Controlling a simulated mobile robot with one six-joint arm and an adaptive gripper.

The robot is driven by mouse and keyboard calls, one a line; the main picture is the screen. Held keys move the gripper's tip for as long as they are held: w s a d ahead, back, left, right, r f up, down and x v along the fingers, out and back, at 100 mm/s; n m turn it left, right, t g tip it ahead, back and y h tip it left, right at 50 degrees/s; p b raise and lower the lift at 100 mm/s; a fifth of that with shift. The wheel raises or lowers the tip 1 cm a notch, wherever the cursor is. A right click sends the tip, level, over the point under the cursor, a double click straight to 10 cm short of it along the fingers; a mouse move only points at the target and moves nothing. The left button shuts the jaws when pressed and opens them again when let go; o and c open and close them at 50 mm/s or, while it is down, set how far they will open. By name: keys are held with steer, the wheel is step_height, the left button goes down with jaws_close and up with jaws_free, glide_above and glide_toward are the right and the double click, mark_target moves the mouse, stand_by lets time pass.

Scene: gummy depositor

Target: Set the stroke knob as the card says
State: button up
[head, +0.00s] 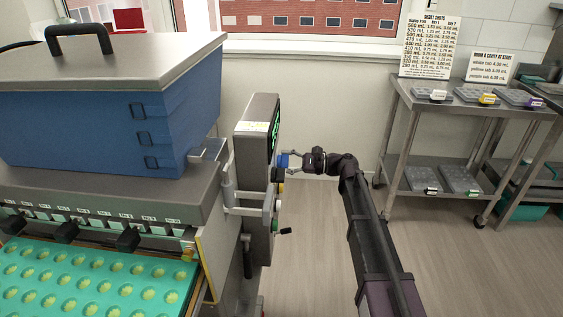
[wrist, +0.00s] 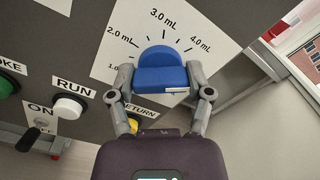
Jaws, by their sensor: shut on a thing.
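The blue stroke knob (wrist: 160,68) sits on a white dial plate (wrist: 118,42) with printed marks; 2.0 mL, 3.0 mL and 4.0 mL are readable. My gripper (wrist: 160,82) is shut on the knob, one finger on each side. The knob's pointer cannot be made out clearly. In the head view the knob (head: 283,160) shows small on the side of the grey control box (head: 253,150), with my gripper (head: 290,161) at it.
A white RUN button (wrist: 69,107), a green button (wrist: 8,86) and an ON/OFF switch (wrist: 42,124) lie left of the dial. A steel cart (head: 395,110) with tabbed trays stands right. The blue hopper (head: 90,120) stands left. The floor between is clear.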

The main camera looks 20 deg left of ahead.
steer(key=shift+s+d+f, duration=0.2)
steer(key=shift+s, duration=0.05)
steer(key=o, duration=1.1)
steer(key=shift+o, duration=0.2)
steer(key=shift+w, duration=0.1)
steer(key=shift+a+r, duration=0.1)
steer(key=shift+w, duration=0.1)
steer(key=v, duration=1.2)
